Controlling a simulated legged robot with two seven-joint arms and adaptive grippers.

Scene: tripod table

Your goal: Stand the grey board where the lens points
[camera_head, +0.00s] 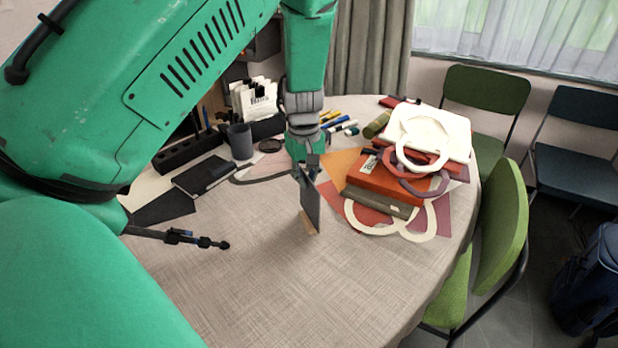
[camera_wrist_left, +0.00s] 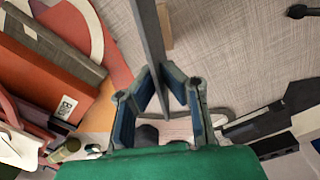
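The grey board (camera_head: 312,203) stands upright on the table, edge-on to the head camera, with a small wooden block (camera_head: 309,224) at its foot. In the left wrist view the board (camera_wrist_left: 147,28) runs up from between my fingers. My left gripper (camera_head: 309,168) points down with its fingertips on both sides of the board's upper part; the left wrist view shows the gripper (camera_wrist_left: 158,72) closed against it. A thin black jointed rod (camera_head: 180,237) extends from behind my arm, left of the board; its tip also shows in the wrist view (camera_wrist_left: 299,11). My right gripper is out of view.
Stacked books (camera_head: 379,184) with cream and purple rings lie right of the board. A black notebook (camera_head: 203,176), a dark cup (camera_head: 240,141) and pens (camera_head: 338,122) lie further back. The front of the table (camera_head: 290,300) is clear. A green chair (camera_head: 500,230) stands at the right edge.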

